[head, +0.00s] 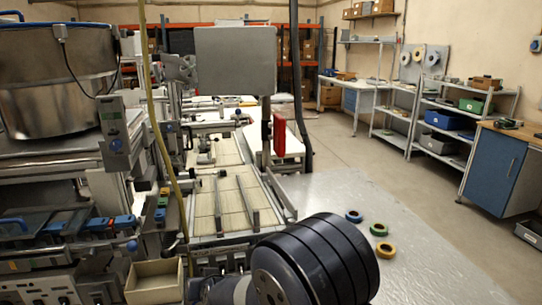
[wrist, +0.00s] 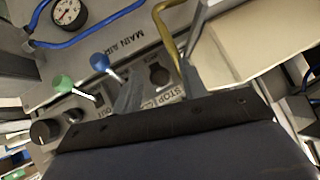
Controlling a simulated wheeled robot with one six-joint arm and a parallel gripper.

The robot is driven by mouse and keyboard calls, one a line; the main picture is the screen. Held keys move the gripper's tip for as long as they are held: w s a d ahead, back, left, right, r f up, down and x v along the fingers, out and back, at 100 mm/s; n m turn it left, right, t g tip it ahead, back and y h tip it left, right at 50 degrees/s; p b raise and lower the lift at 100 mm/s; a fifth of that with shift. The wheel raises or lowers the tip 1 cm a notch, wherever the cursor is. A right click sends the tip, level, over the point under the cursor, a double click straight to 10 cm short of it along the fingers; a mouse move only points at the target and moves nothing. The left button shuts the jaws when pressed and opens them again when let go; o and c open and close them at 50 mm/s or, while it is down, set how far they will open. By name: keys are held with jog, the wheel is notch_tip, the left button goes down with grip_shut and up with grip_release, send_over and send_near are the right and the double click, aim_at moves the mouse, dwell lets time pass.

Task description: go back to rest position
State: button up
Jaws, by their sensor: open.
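My gripper (wrist: 160,90) shows in the wrist view with its two grey fingers apart and nothing between them. I cannot tell whether the fingers touch the panel. In the head view my dark arm fills the bottom centre and the fingers are not visible. A blue reel (head: 354,216), a green reel (head: 379,229) and a yellow reel (head: 386,250) lie on the grey table (head: 425,262), right of my arm.
An open carton (head: 153,282) stands left of my arm, and a cream surface (wrist: 240,60) is at the wrist view's right. A yellow hose (head: 160,130) hangs before the machine. A steel drum (head: 58,75) stands at left. Floor (head: 390,170) is clear toward the right-hand shelves.

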jog(key=shift+x, duration=0.9)
jog(key=shift+d+f+b, duration=0.1)
jog(key=shift+f+b, duration=0.2)
jog(key=shift+b, duration=0.4)
jog(key=shift+s+t+b, duration=0.2)
jog(key=shift+t+b, duration=0.2)
jog(key=shift+b, duration=0.5)
jog(key=shift+f+b, duration=0.15)
jog(key=shift+b, duration=0.25)
jog(key=f+t+b, duration=0.1)
jog(key=b, duration=0.3)
jog(key=t+y+b, duration=0.1)
jog(key=b, duration=0.4)
jog(key=shift+s+f+n+t, duration=0.1)
jog(key=shift+f+n+t, duration=0.2)
jog(key=shift+f, duration=0.1)
jog(key=shift+s+d+f+n+t+y+b, duration=0.2)
jog(key=shift+f+t+y+b, duration=0.3)
jog(key=shift+b, duration=1.2)
jog(key=shift+s+d+f+n+t+y+b, duration=0.2)
jog(key=shift+t+b, duration=0.5)
jog(key=shift+b, duration=1.05)
jog(key=shift+s+d+f+t+y+b, duration=0.15)
jog(key=shift+f+t+b, duration=0.35)
jog(key=shift+b, duration=1.2)
jog(key=shift+a+r, duration=0.1)
